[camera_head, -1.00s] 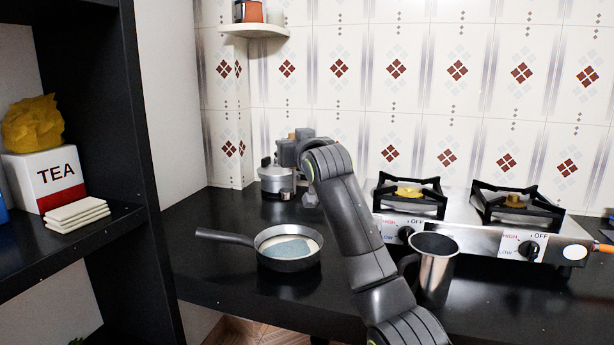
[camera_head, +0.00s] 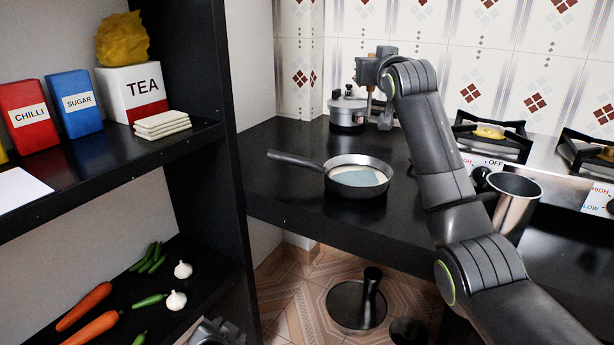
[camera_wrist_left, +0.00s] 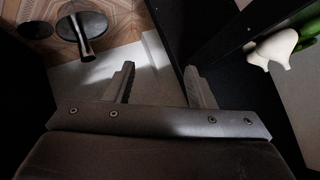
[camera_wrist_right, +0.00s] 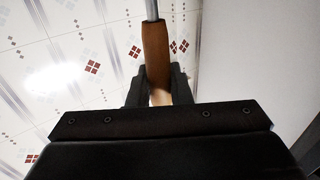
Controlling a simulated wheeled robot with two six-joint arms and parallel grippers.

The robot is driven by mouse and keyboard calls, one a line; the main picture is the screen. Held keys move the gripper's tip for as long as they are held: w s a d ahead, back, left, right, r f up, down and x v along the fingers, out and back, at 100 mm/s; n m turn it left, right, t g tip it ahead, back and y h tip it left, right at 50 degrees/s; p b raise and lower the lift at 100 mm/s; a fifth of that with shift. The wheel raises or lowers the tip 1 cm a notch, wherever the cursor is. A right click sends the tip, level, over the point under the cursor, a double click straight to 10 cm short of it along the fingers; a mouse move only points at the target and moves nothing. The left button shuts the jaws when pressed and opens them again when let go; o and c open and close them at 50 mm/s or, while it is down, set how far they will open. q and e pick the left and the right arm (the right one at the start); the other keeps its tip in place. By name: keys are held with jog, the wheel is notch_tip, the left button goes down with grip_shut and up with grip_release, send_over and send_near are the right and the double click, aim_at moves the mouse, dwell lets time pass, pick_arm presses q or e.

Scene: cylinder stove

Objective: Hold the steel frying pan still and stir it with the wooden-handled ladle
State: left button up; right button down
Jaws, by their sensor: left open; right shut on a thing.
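The steel frying pan (camera_head: 340,186) sits on the black counter, its dark handle pointing left. It holds pale contents with a blue-grey patch. My right gripper (camera_head: 372,88) is up behind the pan, near the back wall. It is shut on the ladle's wooden handle (camera_wrist_right: 156,50), whose metal shaft runs out of the top of the right wrist view. The ladle's bowl cannot be made out clearly. My left gripper (camera_wrist_left: 158,85) is open and empty, low beside the shelf and away from the pan. Only part of it shows at the head view's bottom edge.
A pressure cooker (camera_head: 347,115) stands behind the pan. A steel mug (camera_head: 515,205) and a gas stove (camera_head: 545,172) are to the right. A black shelf (camera_head: 195,150) with boxes and vegetables stands left. Bare counter (camera_head: 285,200) lies left of the pan.

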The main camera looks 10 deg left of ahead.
pick_arm(q)
jog(key=w+d+r+m+t+y, duration=0.1)
jog(key=w+d+r+m+t, duration=0.1)
jog(key=w+r, duration=0.5)
jog(key=w+d+r+m+t, duration=0.2)
jog(key=w+r+t, duration=0.1)
jog(key=w+r, duration=0.4)
jog(key=m+t, duration=0.3)
jog(key=t, duration=0.1)
send_near(286, 161)
notch_tip(286, 161, up, 4)
jog(key=shift+w+d+r+m+g+y, duration=0.2)
jog(key=shift+w+d+m+g+y, duration=0.3)
jog(key=shift+y, duration=0.4)
jog(key=w+d+f+g+y, duration=0.1)
jog(key=d+f+g+y, duration=0.1)
jog(key=y, duration=0.1)
jog(key=shift+w+f+m+g, duration=0.3)
jog(key=shift+w+f, duration=0.05)
jog(key=shift+w, duration=0.05)
jog(key=shift+d+f+g+y, duration=0.2)
jog(key=shift+d+g+y, duration=0.1)
jog(key=shift+y, duration=0.4)
jog(key=shift+s+d+g+y, duration=0.25)
jog(key=shift+d+g+y, duration=0.4)
jog(key=shift+y, duration=0.45)
jog(key=x, duration=1.1)
jog(key=shift+w+a, duration=0.3)
grip_shut()
